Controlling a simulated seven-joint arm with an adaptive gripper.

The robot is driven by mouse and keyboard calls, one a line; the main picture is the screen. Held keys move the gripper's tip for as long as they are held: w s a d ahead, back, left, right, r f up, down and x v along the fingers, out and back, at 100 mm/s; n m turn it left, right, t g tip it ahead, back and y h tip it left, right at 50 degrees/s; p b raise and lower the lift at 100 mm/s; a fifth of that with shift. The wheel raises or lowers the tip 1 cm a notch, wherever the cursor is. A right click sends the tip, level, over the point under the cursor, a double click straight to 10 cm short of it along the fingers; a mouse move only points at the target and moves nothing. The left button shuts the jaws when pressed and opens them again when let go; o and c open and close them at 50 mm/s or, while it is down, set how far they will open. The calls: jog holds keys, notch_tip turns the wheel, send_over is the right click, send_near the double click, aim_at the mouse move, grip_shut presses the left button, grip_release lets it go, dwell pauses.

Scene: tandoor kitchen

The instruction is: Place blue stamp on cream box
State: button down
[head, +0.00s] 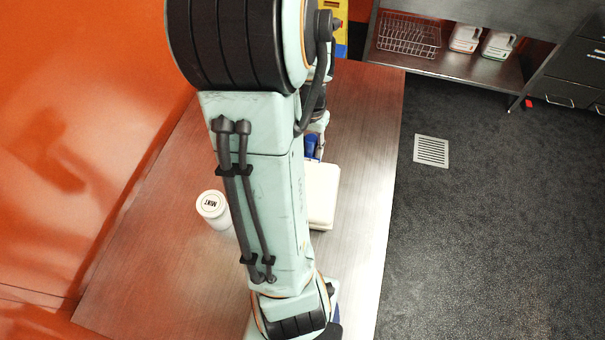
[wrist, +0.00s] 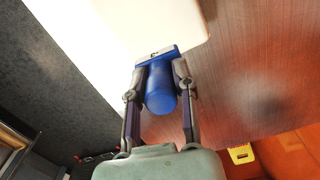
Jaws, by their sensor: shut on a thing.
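The blue stamp (wrist: 160,92) is held between the two fingers of my gripper (wrist: 160,80) in the wrist view. Its flat blue base points toward the cream box (wrist: 100,38), which looks near white there. The base overlaps the box's edge in the picture; I cannot tell whether it touches. In the head view the cream box (head: 321,196) lies on the table, partly hidden behind my arm. A bit of the blue stamp (head: 311,146) shows just beyond the box's far edge, with my gripper mostly hidden by the arm.
A white jar labelled MINT (head: 213,209) stands on the wooden table (head: 150,260) left of my arm. The table's right edge runs close beside the box, with dark floor beyond. A shelf with a wire basket (head: 408,36) and jugs stands at the back right.

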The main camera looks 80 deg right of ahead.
notch_tip(320, 180, down, 7)
jog(key=shift+f, duration=0.1)
dwell(0.4)
jog(key=c, duration=0.9)
grip_release()
notch_tip(320, 180, up, 12)
jog(key=shift+r, duration=0.1)
jog(key=shift+a, duration=0.1)
